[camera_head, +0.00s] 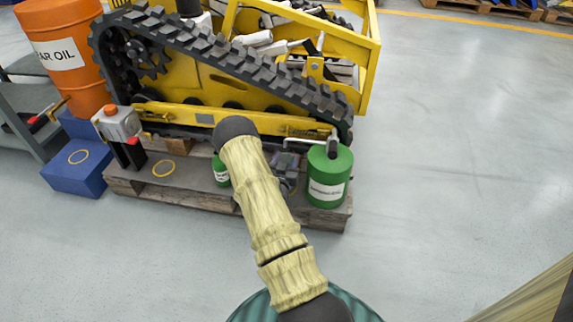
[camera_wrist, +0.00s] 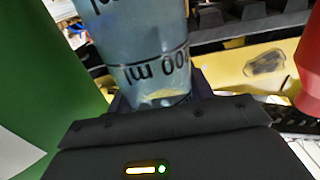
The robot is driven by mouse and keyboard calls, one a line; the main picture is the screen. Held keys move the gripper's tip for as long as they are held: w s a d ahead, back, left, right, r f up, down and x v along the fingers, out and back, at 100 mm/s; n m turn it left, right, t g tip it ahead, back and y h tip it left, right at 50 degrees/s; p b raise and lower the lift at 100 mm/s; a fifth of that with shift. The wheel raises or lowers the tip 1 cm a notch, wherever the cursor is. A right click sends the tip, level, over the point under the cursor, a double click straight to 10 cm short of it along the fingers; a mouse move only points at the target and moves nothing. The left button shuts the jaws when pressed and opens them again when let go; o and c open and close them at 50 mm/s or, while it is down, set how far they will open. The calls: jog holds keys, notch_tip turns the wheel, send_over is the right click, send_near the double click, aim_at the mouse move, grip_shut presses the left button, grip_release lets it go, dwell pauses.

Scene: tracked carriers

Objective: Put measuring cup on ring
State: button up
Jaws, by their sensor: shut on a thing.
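The measuring cup (camera_wrist: 140,50) is a clear bluish vessel with black ml marks, and it fills the upper middle of the wrist view. My gripper (camera_wrist: 160,104) is shut on it near its printed lower part. In the head view, my gripper (camera_head: 287,172) is beside the big green canister, partly behind my arm, and I cannot make out the cup clearly. One yellow ring (camera_head: 163,160) is marked on the wooden pallet, left of my arm. Another yellow ring (camera_head: 78,151) is on the blue box top. Both rings look empty.
A green canister (camera_head: 328,190) stands at the pallet's right end, close beside my gripper. A smaller green can (camera_head: 220,170) is left of my arm. A tracked yellow carrier (camera_head: 215,85) stands behind. The floor at right is clear.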

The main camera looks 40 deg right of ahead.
jog(key=shift+f, duration=0.1)
jog(key=shift+f, duration=0.15)
jog(key=o, duration=1.2)
jog(key=shift+r, duration=0.25)
jog(key=p+v, duration=0.7)
jog(key=v, duration=0.5)
jog(key=shift+s, duration=0.1)
